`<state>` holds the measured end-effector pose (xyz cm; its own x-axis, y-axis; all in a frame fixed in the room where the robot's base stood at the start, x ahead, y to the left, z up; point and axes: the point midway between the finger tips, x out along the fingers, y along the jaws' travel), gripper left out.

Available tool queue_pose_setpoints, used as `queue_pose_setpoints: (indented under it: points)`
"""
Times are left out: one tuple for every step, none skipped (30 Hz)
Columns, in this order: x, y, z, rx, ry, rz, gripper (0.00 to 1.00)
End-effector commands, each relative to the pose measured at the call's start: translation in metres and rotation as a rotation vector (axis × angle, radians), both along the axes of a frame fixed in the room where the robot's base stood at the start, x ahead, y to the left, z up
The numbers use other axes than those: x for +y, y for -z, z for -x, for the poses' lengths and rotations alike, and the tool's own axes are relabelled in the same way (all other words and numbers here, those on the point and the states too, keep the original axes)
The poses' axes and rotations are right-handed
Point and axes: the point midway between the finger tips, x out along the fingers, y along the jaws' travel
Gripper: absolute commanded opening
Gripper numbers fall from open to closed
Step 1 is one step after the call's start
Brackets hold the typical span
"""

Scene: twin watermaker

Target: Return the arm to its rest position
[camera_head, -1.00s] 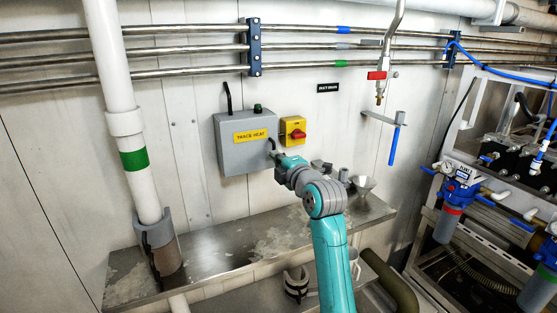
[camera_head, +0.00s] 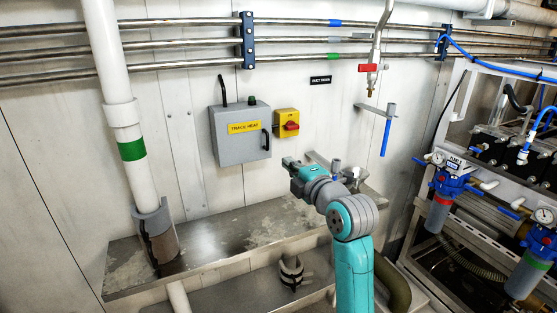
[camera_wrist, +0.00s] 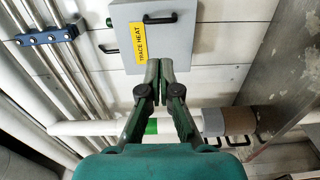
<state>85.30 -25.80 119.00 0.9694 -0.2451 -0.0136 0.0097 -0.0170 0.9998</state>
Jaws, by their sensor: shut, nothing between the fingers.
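My gripper shows in the wrist view (camera_wrist: 159,75) with its two fingers together and nothing between them. In the head view my gripper (camera_head: 288,163) is at the end of my teal and grey arm, below and to the right of the grey trace heat box (camera_head: 238,148). The box is closed, with a yellow label and a dark handle on its right side. In the wrist view the box (camera_wrist: 178,30) lies beyond the fingertips. I cannot tell the exact gap, but the head view shows my gripper clear of the box's handle.
A steel shelf (camera_head: 215,254) runs beneath my arm. A yellow and red switch (camera_head: 287,123) is beside the box. A white pipe with a green band (camera_head: 131,150) stands at left. A red-handled valve (camera_head: 369,68) hangs above right. Blue filter housings (camera_head: 449,187) are at right.

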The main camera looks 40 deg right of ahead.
Motion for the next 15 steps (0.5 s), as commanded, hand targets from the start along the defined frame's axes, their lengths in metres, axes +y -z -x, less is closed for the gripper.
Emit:
queue_pose_setpoints:
  points:
    - [0.000, 0.000, 0.002, 0.001, 0.000, 0.000, 0.00]
    - [0.000, 0.000, 0.003, 0.001, 0.000, 0.000, 0.00]
    - [0.001, 0.000, 0.004, 0.001, -0.001, 0.000, 0.00]
    - [0.001, 0.000, 0.004, 0.001, -0.001, 0.000, 0.00]
    - [0.001, 0.000, 0.004, 0.001, -0.001, 0.000, 0.00]
    - [0.001, 0.000, 0.004, 0.001, -0.001, 0.000, 0.00]
    - [0.001, 0.000, 0.004, 0.001, -0.001, 0.000, 0.00]
    - [0.001, 0.000, 0.004, 0.001, -0.001, 0.000, 0.00]
    - [0.001, 0.001, 0.004, 0.001, -0.001, -0.002, 0.00]
    - [0.001, 0.002, 0.004, 0.001, -0.001, -0.005, 0.00]
    - [0.002, 0.005, 0.004, 0.001, -0.001, -0.011, 0.00]
    - [0.004, 0.010, 0.004, 0.000, -0.002, -0.023, 0.00]
    - [0.006, 0.015, 0.005, -0.001, -0.002, -0.036, 0.00]
    - [0.009, 0.021, 0.005, -0.001, -0.002, -0.053, 0.00]
    - [0.014, 0.031, 0.006, -0.004, -0.003, -0.081, 0.00]
